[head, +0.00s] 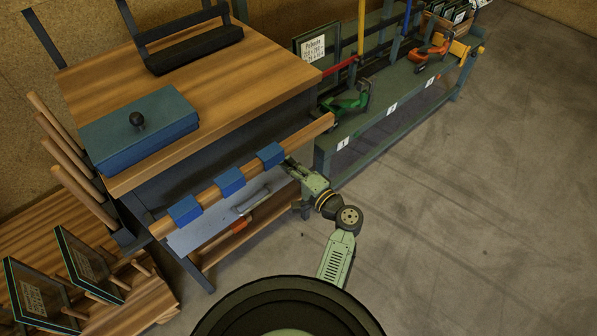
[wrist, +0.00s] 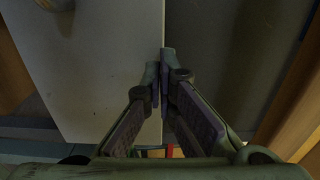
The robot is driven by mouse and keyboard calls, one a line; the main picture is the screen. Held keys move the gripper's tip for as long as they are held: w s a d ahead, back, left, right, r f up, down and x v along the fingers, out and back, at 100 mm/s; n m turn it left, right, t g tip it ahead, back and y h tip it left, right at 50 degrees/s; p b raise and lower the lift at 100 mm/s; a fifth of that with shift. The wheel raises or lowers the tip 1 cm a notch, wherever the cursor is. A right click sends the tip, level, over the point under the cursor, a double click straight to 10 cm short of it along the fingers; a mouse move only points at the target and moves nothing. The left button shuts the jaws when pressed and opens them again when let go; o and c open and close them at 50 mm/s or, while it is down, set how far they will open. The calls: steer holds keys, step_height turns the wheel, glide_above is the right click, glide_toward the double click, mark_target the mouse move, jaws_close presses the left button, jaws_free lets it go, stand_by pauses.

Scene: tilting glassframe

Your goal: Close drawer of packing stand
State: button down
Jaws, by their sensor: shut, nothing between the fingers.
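The packing stand (head: 215,120) has a wooden top and a dark grey body. Its drawer (head: 215,218) shows a light grey front with a metal handle (head: 252,201), below a wooden rail; how far it stands out is hard to tell. My gripper (head: 288,161) is by the drawer's right end, close to the rail, partly hidden behind it. In the wrist view my gripper (wrist: 165,62) is shut and empty, its fingertips at the edge of a pale panel (wrist: 100,60), probably the drawer front. I cannot tell whether they touch it.
The wooden rail (head: 205,186) with blue pads crosses above the drawer. A blue box (head: 140,130) sits on the top. A green workbench (head: 385,120) with clamps stands to the right. Framed panels (head: 40,290) stand at lower left. The floor (head: 480,220) on the right is clear.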

steer(key=shift+w+a, duration=0.25)
steer(key=shift+w, duration=0.05)
